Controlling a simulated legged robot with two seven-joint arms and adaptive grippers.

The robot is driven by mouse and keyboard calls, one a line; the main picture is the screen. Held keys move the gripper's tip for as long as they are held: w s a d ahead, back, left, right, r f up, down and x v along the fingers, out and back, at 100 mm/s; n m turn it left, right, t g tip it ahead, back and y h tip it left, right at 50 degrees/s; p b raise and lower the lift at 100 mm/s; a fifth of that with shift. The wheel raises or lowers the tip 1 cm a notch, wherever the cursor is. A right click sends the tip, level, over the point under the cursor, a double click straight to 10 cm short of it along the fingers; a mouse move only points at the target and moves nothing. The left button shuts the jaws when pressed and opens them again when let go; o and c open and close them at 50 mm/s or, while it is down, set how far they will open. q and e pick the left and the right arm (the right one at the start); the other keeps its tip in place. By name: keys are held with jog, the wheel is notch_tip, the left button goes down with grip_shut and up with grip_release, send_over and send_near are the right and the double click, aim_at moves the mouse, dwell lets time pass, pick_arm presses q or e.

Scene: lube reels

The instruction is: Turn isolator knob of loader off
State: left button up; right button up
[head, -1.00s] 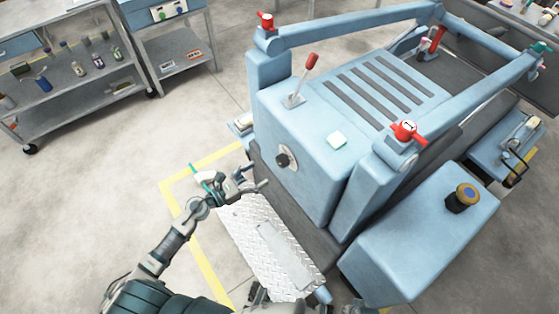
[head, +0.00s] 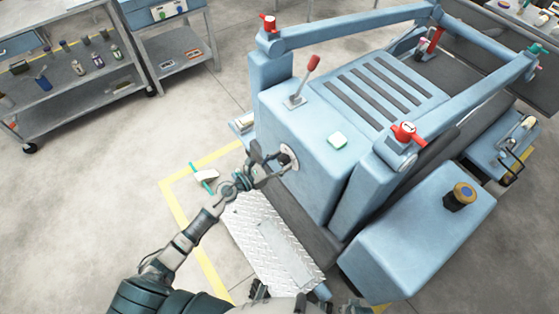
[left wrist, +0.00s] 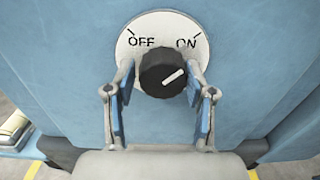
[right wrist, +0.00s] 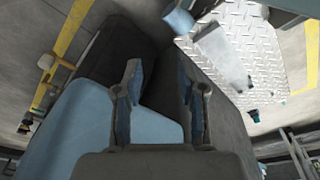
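The isolator knob (left wrist: 166,74) is black and round, on a white plate (left wrist: 160,27) marked OFF on the left and ON on the right. Its white line slants up to the right, towards ON. In the head view the knob (head: 285,160) sits on the front face of the blue loader (head: 310,145). My left gripper (left wrist: 160,80) is open, with one fingertip on each side of the knob; whether they touch it I cannot tell. It also shows in the head view (head: 271,163). My right gripper (right wrist: 158,85) is open and empty near the loader's dark and blue parts.
A metal tread-plate step (head: 265,245) lies below the knob. A red lever (head: 308,72) and red valve handles (head: 406,132) stand on top of the loader. A shelf trolley (head: 75,75) with bottles is at the upper left.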

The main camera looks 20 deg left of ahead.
pick_arm(q)
jog(key=shift+w+a+r, duration=0.1)
jog(key=c, duration=0.4)
jog(key=shift+d+r, duration=0.1)
jog(key=shift+d, duration=0.25)
pick_arm(e)
jog(key=shift+d+f, duration=0.1)
jog(key=shift+d, duration=0.3)
pick_arm(q)
jog(key=shift+w+a, duration=0.1)
jog(key=n+p, duration=0.4)
jog(key=n, duration=0.4)
jog(key=shift+r, duration=0.15)
jog(key=n+p, duration=0.4)
jog(key=n, duration=0.4)
jog(key=shift+w+a+y, duration=0.1)
jog(key=shift+y, duration=0.2)
jog(key=shift+f+n+p, duration=0.25)
jog(key=shift+n+p, duration=0.1)
jog(key=shift+n, duration=0.75)
pick_arm(e)
jog(key=s+d+f, duration=0.1)
jog(key=s+f, duration=0.5)
jog(key=s, duration=0.2)
jog(key=s+d+f+g, duration=0.1)
jog(key=s+d+f, duration=0.1)
jog(key=s+f, duration=0.4)
jog(key=shift+s+f, duration=0.25)
jog(key=shift+s, duration=1.5)
jog(key=shift+d, duration=0.1)
